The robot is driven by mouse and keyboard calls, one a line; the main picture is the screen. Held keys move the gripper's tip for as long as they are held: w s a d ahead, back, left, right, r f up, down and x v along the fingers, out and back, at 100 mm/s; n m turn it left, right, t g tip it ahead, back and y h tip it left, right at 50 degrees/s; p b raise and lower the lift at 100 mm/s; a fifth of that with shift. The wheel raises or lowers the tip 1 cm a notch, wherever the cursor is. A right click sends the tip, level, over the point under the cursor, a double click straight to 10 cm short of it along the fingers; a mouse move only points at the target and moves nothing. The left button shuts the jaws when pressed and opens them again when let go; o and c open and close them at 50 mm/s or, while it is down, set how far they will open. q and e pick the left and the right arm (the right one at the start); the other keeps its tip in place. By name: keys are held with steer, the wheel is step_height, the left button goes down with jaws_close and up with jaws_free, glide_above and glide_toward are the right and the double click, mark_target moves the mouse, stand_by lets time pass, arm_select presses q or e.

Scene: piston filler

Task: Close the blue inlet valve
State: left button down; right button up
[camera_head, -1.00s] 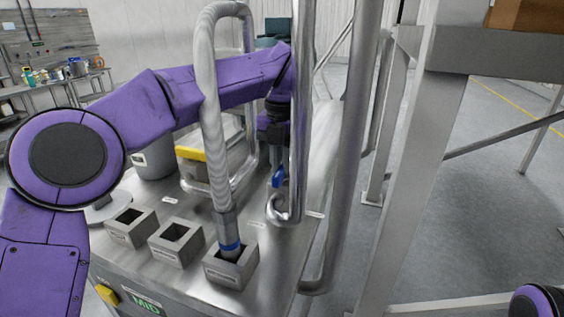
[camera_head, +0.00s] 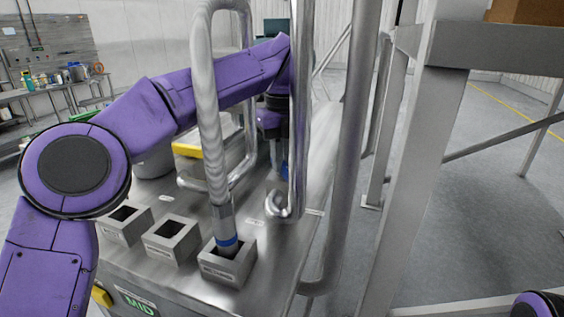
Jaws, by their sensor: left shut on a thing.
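The valve body is hidden, so I cannot tell the exact handle angle. My right gripper is out of view; only a piece of my right arm shows at the bottom right corner.
A ribbed hose (camera_head: 211,130) with a blue band stands in the right one of three square metal holders. A vertical steel pipe (camera_head: 299,100) and a thicker post (camera_head: 350,150) stand close right of the gripper. A yellow-edged box lies behind the hose.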

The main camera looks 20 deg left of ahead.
arm_select(q)
steer(key=n+b, duration=0.1)
steer(key=n, duration=0.1)
steer(key=n+b, duration=0.1)
steer(key=n, duration=0.2)
steer(key=shift+w+d+f+n, duration=0.1)
steer(key=shift+f+n, duration=0.05)
steer(key=shift+n, duration=0.15)
steer(key=shift+n+b, duration=0.6)
steer(key=shift+n, duration=1.2)
steer(key=c, duration=1.1)
jaws_free()
steer(key=shift+w, duration=0.1)
step_height(320, 180, up, 11)
steer(key=p, duration=0.8)
steer(key=shift+f, duration=0.1)
steer(key=shift+f, duration=0.15)
